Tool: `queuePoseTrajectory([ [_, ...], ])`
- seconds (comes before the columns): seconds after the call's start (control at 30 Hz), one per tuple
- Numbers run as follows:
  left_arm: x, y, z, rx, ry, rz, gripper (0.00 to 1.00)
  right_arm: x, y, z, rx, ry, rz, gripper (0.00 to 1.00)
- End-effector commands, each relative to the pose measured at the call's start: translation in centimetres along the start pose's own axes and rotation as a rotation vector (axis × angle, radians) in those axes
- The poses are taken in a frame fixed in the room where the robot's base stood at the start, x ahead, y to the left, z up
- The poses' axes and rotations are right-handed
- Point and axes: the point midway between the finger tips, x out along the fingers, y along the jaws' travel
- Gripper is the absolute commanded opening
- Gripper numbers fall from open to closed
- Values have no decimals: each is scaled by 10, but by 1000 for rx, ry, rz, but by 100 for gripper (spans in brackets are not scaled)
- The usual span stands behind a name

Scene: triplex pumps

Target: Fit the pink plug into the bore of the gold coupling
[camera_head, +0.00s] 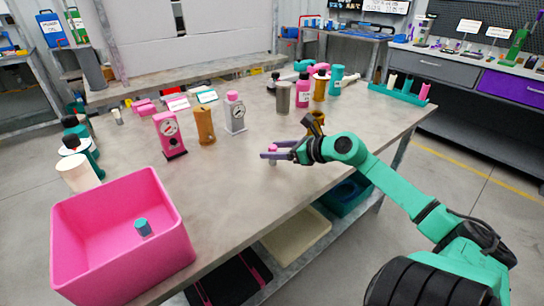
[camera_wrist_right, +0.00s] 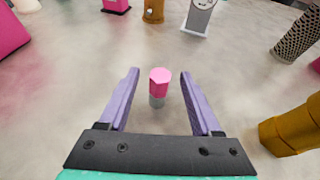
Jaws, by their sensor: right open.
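The pink plug (camera_wrist_right: 159,82) has a hexagonal pink top on a grey lower part and stands upright on the table. In the wrist view it is between the two purple fingers of my right gripper (camera_wrist_right: 158,88), with gaps on both sides. In the head view my right gripper (camera_head: 272,152) is open at the plug (camera_head: 273,159), low over the table. A gold piece (camera_head: 315,124), which looks like the gold coupling, stands just behind the gripper and is partly hidden by it. It also shows at the right of the wrist view (camera_wrist_right: 296,126); its bore is not clear. My left gripper is out of view.
A pink bin (camera_head: 75,225) with a teal-topped piece (camera_head: 142,227) stands front left. Gauges (camera_head: 170,135) (camera_head: 234,113) and an orange-brown cylinder (camera_head: 205,126) stand mid-table. Bottles and cylinders (camera_head: 303,92) crowd the back. The table is clear left of the gripper.

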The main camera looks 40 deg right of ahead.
Motion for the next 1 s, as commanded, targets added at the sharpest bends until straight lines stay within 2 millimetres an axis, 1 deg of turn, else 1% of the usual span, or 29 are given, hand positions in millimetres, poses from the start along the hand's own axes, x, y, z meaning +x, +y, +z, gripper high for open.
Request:
queuePoseTrajectory([
  [0.1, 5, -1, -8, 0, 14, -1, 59, 22, 0, 0, -5, -1, -1, 65],
  [0.2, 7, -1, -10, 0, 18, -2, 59, 35, 0, 0, -2, -2, 0, 65],
  [0.3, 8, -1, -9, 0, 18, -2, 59, 40, 0, 1, -1, -1, 0, 65],
  [0.47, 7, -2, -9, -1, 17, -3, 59, 40, 0, 0, 0, 0, 0, 65],
  [0.5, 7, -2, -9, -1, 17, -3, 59, 40, 0, 0, 0, 0, 0, 58],
  [0.57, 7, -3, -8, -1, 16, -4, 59, 40, 0, 0, 0, 0, 0, 35],
  [0.6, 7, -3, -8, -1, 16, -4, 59, 40, 0, 0, 0, 0, 0, 19],
  [0.63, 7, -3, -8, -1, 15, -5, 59, 40, 0, 0, 0, 0, 0, 8],
  [0.67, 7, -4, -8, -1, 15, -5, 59, 40, 0, 0, 0, 0, 0, 0],
  [1.0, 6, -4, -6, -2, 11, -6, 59, 39, 0, 3, 0, 0, 1, 0],
])
